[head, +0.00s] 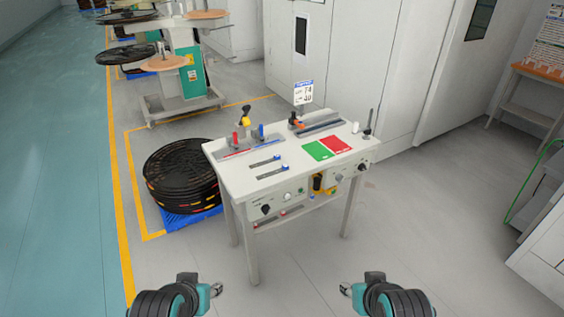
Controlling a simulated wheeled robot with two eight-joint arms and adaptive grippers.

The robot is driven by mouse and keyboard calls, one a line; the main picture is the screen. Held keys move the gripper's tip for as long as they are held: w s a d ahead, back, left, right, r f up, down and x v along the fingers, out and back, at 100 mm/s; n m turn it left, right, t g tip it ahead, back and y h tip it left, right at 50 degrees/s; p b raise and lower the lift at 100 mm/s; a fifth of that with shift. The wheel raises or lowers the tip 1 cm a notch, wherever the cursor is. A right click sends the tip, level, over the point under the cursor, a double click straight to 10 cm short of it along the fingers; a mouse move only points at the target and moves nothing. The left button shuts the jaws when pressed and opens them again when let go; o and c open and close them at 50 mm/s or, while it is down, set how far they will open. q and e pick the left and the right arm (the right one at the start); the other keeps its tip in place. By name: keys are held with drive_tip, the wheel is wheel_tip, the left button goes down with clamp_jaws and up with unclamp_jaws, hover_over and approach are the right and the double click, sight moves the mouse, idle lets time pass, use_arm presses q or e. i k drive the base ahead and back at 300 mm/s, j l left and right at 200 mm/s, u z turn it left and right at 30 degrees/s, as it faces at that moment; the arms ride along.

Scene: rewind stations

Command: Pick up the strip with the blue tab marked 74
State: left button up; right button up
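Two short dark strips lie on the white table (225,164), left of its middle. The rear strip (262,163) and the front strip (270,173) each have a blue tab at the right end. Any marking on the tabs is too small to read, so I cannot tell which is 74. A small sign (304,93) at the table's back edge shows 74 and 40. My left gripper (217,290) and my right gripper (346,289) are low in front of the table, apart from it and from the strips. Their fingers are too small to judge.
A green mat (317,151) and a red mat (336,144) lie right of the strips. A fixture with red and blue posts (249,143) stands at the back left. Black reels (182,170) are stacked left of the table. Floor in front is clear.

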sight(284, 167)
drive_tip(key=i+l, duration=0.3)
drive_tip(key=i, duration=0.15)
drive_tip(key=i+l, duration=0.65)
drive_tip(key=i, duration=0.3)
drive_tip(key=i+l, duration=0.3)
drive_tip(key=i, duration=0.15)
drive_tip(key=l+z, duration=0.05)
